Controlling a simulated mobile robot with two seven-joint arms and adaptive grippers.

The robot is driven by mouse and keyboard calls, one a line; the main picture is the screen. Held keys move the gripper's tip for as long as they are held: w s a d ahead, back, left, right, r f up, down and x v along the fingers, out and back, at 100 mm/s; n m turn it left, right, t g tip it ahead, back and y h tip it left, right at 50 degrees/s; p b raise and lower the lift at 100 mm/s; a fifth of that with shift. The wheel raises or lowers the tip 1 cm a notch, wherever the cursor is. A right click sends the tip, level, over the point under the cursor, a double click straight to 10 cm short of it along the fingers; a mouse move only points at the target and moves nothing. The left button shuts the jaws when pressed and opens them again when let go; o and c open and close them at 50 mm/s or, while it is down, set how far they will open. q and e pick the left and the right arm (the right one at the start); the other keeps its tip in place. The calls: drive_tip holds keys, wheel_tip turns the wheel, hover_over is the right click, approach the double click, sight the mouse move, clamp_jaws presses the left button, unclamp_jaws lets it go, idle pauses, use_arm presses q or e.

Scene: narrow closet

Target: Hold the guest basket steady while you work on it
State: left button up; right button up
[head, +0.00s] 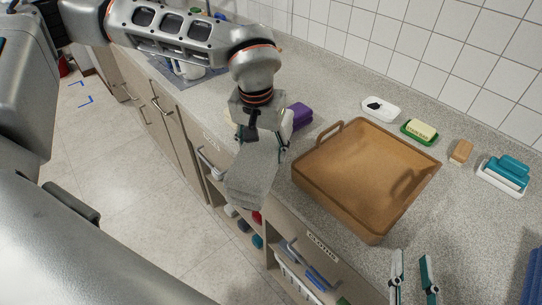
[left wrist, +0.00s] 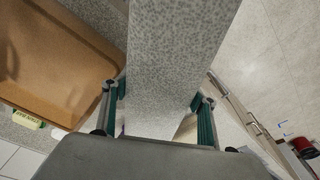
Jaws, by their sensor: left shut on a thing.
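The guest basket (head: 412,199) is a brown, shallow, empty tray with raised walls and a handle. It sits on the counter in the head view, and part of it shows in the left wrist view (left wrist: 48,62). My left gripper (head: 262,146) is left of the basket, apart from it, near the counter's front edge. It is shut on a grey speckled flat thing (head: 252,180), perhaps a folded towel, which hangs between its fingers (left wrist: 165,85). My right gripper (head: 412,276) is open and empty at the bottom right, in front of the basket. Neither gripper touches the basket.
Along the tiled wall are a white dish (head: 381,108), a green dish with a yellow bar (head: 421,131), a tan block (head: 461,152) and a white dish with teal pieces (head: 503,175). A purple item (head: 299,116) lies behind my left gripper. Open shelves (head: 238,215) are below the counter.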

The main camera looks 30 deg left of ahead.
sight(407, 207)
use_arm(q)
drive_tip(key=w+d+r+n+g+y, duration=0.1)
drive_tip(key=w+d+r+n, duration=0.35)
drive_tip(key=n, duration=0.65)
drive_tip(key=w+d+r+n+g, duration=0.1)
drive_tip(key=w+d+r+n, duration=0.1)
drive_tip(key=w+d+n, duration=0.6)
use_arm(e)
drive_tip(key=shift+w, duration=0.25)
use_arm(q)
drive_tip(key=s+d+r+n+h, duration=0.1)
drive_tip(key=d+r+n, duration=0.2)
drive_tip(key=d+n, duration=0.5)
drive_tip(key=s+d+r+n+h, duration=0.1)
drive_tip(key=d+r+n, duration=0.3)
drive_tip(key=d+n, duration=0.5)
drive_tip(key=s+n, duration=0.1)
drive_tip(key=n, duration=0.5)
drive_tip(key=shift+s+g, duration=0.25)
drive_tip(key=shift+g, duration=0.05)
use_arm(e)
drive_tip(key=w, duration=0.3)
drive_tip(key=w+a, duration=0.1)
drive_tip(key=w, duration=0.3)
drive_tip(key=w+a, duration=0.1)
drive_tip(key=w, duration=0.3)
drive_tip(key=shift+w+a, duration=0.15)
drive_tip(key=shift+w, duration=0.05)
use_arm(q)
drive_tip(key=shift+d, duration=0.1)
